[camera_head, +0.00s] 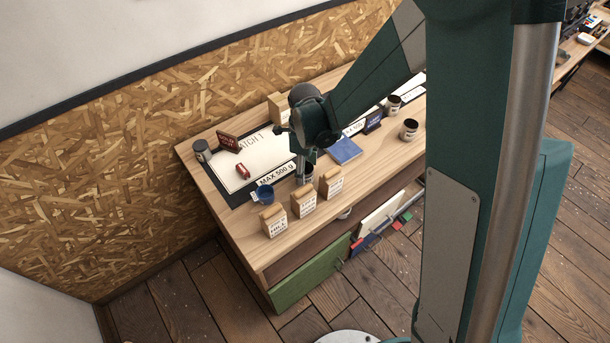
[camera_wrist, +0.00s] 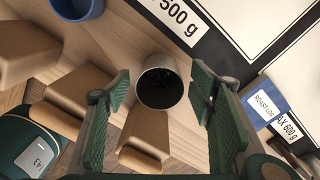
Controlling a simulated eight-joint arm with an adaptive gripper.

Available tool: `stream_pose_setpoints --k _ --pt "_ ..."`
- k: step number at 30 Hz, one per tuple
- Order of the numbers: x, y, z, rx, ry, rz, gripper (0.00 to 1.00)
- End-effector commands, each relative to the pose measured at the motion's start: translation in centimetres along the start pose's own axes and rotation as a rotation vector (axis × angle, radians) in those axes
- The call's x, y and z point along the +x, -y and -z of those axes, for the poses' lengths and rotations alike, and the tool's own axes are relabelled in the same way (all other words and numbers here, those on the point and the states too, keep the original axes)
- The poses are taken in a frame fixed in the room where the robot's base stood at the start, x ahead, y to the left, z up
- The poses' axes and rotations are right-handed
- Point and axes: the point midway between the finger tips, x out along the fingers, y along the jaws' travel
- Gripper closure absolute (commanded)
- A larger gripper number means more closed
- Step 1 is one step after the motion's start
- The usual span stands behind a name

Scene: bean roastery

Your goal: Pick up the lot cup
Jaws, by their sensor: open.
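In the wrist view a pale cup (camera_wrist: 160,88) with dark contents stands upright on the wooden table, between and beyond my fingertips. Its outer side, and any label on it, is mostly hidden, so I cannot tell from a label that it is the lot cup. My gripper (camera_wrist: 160,108) is open and empty, with one finger on each side of the cup in the picture. Contact is not visible. In the head view my gripper (camera_head: 303,172) is low over the front of the table, behind the paper bags, and the cup is largely hidden beside it.
Paper bags (camera_head: 303,201) stand along the front edge, close to the gripper; one (camera_wrist: 148,133) is right beside the cup. A blue cup (camera_head: 264,193) is to the left. A blue roast log (camera_head: 344,149) and two other cups (camera_head: 408,130) (camera_head: 393,104) are to the right.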

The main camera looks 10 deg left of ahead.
Motion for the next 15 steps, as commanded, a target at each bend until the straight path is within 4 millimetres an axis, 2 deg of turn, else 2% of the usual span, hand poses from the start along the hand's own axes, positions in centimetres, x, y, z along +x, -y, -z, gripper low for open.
stream_pose_setpoints --k 7,15 --pt "2.4 0.0 0.0 0.0 0.0 0.0 0.46" --pt "3.3 0.0 0.0 0.0 0.0 0.0 0.46"
